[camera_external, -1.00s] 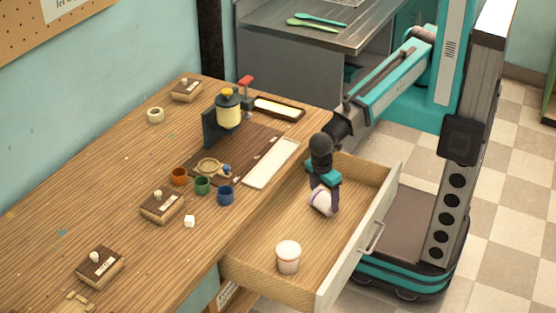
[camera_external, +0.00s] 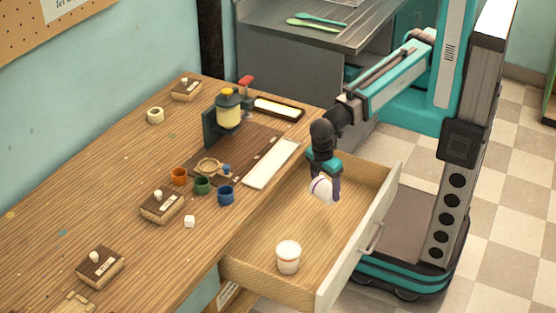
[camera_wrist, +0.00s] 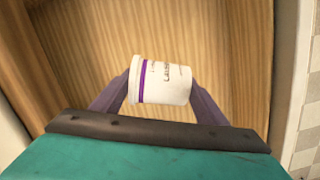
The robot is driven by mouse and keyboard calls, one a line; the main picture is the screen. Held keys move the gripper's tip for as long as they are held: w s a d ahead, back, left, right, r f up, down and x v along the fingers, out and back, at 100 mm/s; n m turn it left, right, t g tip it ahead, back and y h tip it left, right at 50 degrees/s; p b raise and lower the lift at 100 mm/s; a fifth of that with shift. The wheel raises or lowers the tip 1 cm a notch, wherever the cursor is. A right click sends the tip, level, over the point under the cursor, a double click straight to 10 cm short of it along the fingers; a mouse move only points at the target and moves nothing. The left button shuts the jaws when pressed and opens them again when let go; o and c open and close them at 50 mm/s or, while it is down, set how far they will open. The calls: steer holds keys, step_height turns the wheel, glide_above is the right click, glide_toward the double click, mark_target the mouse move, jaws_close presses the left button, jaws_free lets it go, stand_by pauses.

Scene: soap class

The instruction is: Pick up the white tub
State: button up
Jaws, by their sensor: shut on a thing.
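My gripper (camera_external: 323,188) is shut on a white tub (camera_external: 321,189) with a purple band, above the open drawer (camera_external: 270,236). In the wrist view the tub (camera_wrist: 161,80) lies on its side between the two fingers, with dark writing on its wall. A finger touches it at each end. A second white tub (camera_external: 288,256) stands upright in the near end of the drawer, with a thin reddish band under its rim. My gripper is well apart from this second tub.
The wooden worktop (camera_external: 130,190) borders the drawer on the left. Orange (camera_external: 179,176), green (camera_external: 202,185) and blue (camera_external: 226,195) cups stand near its edge. The drawer front with its handle (camera_external: 372,238) is on the right. The drawer's middle is clear.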

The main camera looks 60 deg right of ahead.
mark_target(327, 183)
steer(key=shift+r+b, duration=0.35)
steer(key=shift+r, duration=2.05)
